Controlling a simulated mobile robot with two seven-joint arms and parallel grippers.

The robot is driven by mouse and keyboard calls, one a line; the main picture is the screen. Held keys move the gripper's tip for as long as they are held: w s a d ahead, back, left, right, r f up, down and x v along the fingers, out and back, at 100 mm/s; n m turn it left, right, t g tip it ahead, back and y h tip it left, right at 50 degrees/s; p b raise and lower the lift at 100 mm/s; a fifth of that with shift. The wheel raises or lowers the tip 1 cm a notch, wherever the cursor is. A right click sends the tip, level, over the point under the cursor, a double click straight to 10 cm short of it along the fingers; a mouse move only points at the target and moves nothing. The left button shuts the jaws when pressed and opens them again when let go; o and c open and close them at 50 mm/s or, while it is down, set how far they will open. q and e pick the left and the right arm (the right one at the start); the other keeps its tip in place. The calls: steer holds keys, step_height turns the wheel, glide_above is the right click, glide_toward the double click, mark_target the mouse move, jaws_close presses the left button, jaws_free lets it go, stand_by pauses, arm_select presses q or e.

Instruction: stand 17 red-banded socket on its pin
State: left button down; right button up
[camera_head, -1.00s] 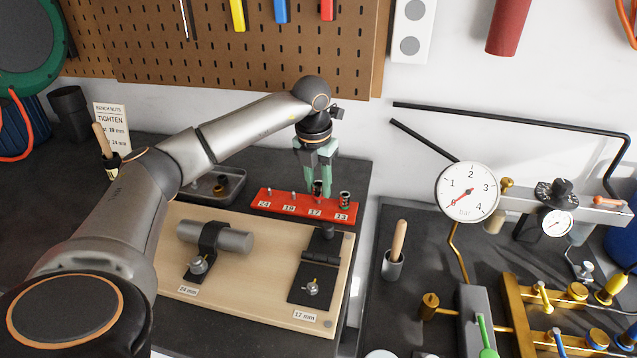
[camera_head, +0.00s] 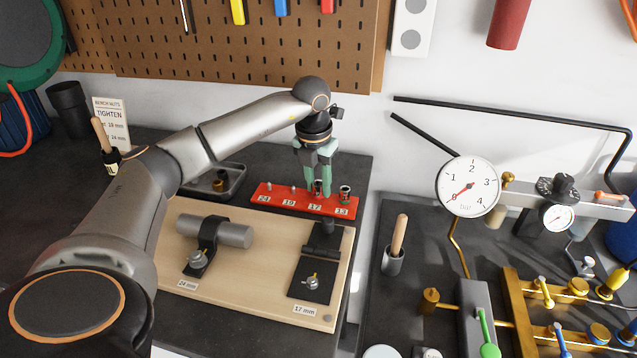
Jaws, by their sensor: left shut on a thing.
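My left gripper (camera_head: 319,192) has green fingers and points down over the red socket rail (camera_head: 275,200). It is shut on the red-banded socket (camera_head: 318,188), which is upright at the place labelled 17. The fingers partly hide the socket, and I cannot tell whether its base is fully down on the pin. The places labelled 24 and 19 show bare pins. My right gripper is not in view.
In front of the rail is a wooden board (camera_head: 255,290) with two clamped fixtures, labelled 24 mm and 17 mm. A dark tray (camera_head: 232,180) lies left of the rail. A gauge (camera_head: 469,187) and brass valves stand at the right.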

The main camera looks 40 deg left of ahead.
arm_select(q)
steer(key=shift+f, duration=0.25)
steer(key=c, duration=0.5)
jaws_free()
steer(key=r, duration=0.4)
steer(key=s+r, duration=0.1)
steer(key=r, duration=0.7)
steer(key=shift+s+d+r, duration=0.2)
steer(key=shift+s, duration=0.05)
